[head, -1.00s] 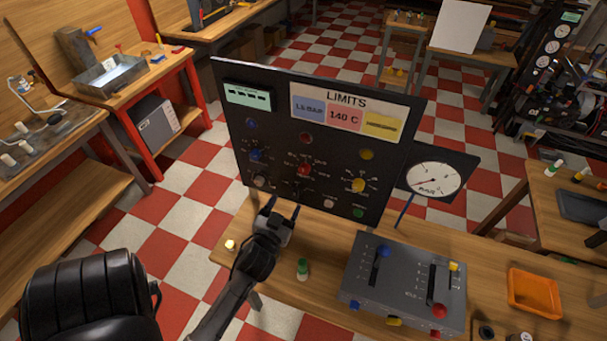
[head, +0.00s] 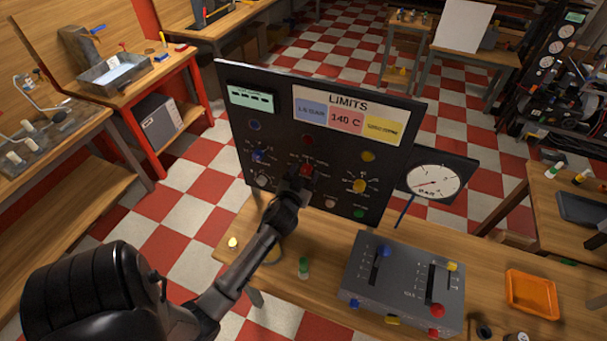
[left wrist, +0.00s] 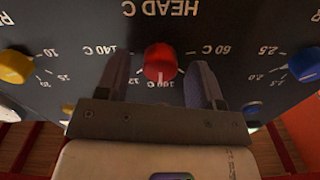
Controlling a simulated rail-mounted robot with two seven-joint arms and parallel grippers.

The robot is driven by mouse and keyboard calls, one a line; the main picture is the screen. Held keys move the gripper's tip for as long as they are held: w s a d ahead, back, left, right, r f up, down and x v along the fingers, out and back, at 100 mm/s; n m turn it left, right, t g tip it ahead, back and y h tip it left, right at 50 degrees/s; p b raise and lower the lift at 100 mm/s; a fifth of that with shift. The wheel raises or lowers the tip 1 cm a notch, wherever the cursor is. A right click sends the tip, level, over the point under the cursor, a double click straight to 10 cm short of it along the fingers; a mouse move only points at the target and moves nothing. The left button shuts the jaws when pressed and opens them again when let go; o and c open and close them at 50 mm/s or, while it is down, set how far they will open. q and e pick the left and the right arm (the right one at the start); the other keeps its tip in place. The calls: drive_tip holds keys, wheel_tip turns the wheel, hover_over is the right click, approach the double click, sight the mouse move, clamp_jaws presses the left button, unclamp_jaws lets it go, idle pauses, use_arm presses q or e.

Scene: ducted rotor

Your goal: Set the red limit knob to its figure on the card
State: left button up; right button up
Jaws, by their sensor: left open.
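The red limit knob (head: 306,170) is on the upright black panel. In the left wrist view, which shows the panel upside down, the red knob (left wrist: 160,62) has a white mark that appears to point at the 100 C figure. The scale also shows 60 C and 140 C. My left gripper (head: 301,180) is at the red knob. Its open fingers (left wrist: 160,82) stand on either side of the knob, with gaps showing. The LIMITS card (head: 346,117) shows 140 C on its red field. My right gripper is not in view.
A blue knob (head: 259,155) and a yellow knob (head: 359,186) flank the red one. A gauge (head: 433,182) stands to the right. A grey lever box (head: 405,285), a green-topped bottle (head: 303,267) and an orange tray (head: 532,292) are on the bench.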

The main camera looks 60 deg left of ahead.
use_arm(q)
drive_tip(key=shift+c, duration=0.2)
drive_tip(key=c, duration=0.9)
drive_tip(key=m+p, duration=0.1)
drive_tip(key=m, duration=0.3)
drive_tip(key=m+p, duration=0.1)
drive_tip(key=m, duration=0.4)
drive_tip(key=m+p, duration=0.1)
drive_tip(key=m, duration=0.5)
drive_tip(key=shift+m+p, duration=0.3)
drive_tip(key=shift+m, duration=0.1)
drive_tip(key=shift+m+p, duration=0.35)
drive_tip(key=shift+m, duration=1.65)
